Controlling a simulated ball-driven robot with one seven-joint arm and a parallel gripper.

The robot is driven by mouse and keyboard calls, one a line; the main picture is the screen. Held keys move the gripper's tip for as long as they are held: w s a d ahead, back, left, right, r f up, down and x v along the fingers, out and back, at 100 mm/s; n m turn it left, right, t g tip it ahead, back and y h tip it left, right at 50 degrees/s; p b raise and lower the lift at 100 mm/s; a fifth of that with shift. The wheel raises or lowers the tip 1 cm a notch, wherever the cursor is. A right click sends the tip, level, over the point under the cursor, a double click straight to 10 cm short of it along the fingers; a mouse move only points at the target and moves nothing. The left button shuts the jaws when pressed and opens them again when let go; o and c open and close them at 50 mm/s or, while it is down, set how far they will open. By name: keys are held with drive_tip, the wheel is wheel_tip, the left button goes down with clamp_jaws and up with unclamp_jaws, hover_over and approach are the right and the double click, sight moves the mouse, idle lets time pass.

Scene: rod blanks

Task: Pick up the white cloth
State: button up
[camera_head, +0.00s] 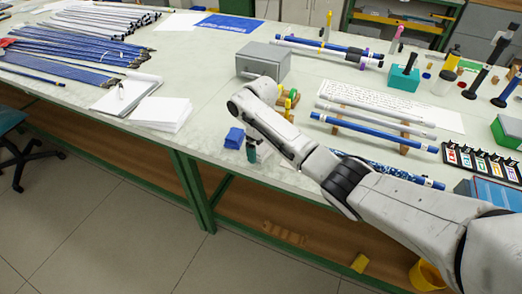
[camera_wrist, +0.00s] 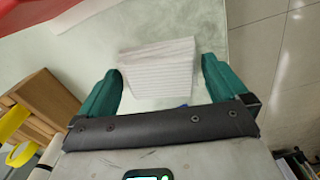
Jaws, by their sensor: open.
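A white folded cloth (camera_wrist: 158,62) with fine ridges or lines along its near side shows in the wrist view, lying on the pale tabletop. My gripper (camera_wrist: 161,78) is open, with one green finger on each side of the cloth. Gaps show between the cloth and the fingers, most clearly at the right finger; I cannot tell their height. In the head view my gripper (camera_head: 251,150) points down near the table's front edge, beside a small blue block-like stack (camera_head: 235,138). The white cloth cannot be made out there; my arm may hide it.
A grey box (camera_head: 263,61) stands behind my gripper. Rods on wooden supports, including a blue rod (camera_head: 372,132), lie to the right. White paper (camera_head: 161,114) and bundled rods (camera_head: 60,50) lie left. The wrist view shows a wooden block (camera_wrist: 45,97) left and floor (camera_wrist: 280,60) right.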

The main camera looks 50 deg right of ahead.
drive_tip(key=shift+c, duration=0.3)
drive_tip(key=c, duration=0.7)
drive_tip(key=shift+o, duration=0.2)
drive_tip(key=shift+r, duration=0.1)
drive_tip(key=shift+r, duration=0.5)
drive_tip(key=s+a+r+p, duration=0.1)
drive_tip(key=r, duration=0.2)
drive_tip(key=s+a+r+p, duration=0.1)
drive_tip(key=a+r, duration=0.1)
drive_tip(key=r, duration=0.1)
drive_tip(key=s+a+r+p, duration=0.1)
drive_tip(key=r, duration=0.2)
drive_tip(key=shift+s+a, duration=0.15)
drive_tip(key=shift+a, duration=0.15)
drive_tip(key=shift+s+a+r+p, duration=0.5)
drive_tip(key=shift+s+a+p, duration=0.3)
drive_tip(key=shift+a+p, duration=0.45)
drive_tip(key=shift+s+a+r+p, duration=0.45)
drive_tip(key=shift+s+a+p, duration=0.5)
drive_tip(key=shift+p, duration=0.45)
drive_tip(key=shift+s+a+r+p, duration=0.5)
drive_tip(key=shift+s+a+p, duration=0.2)
drive_tip(key=shift+a+p, duration=0.55)
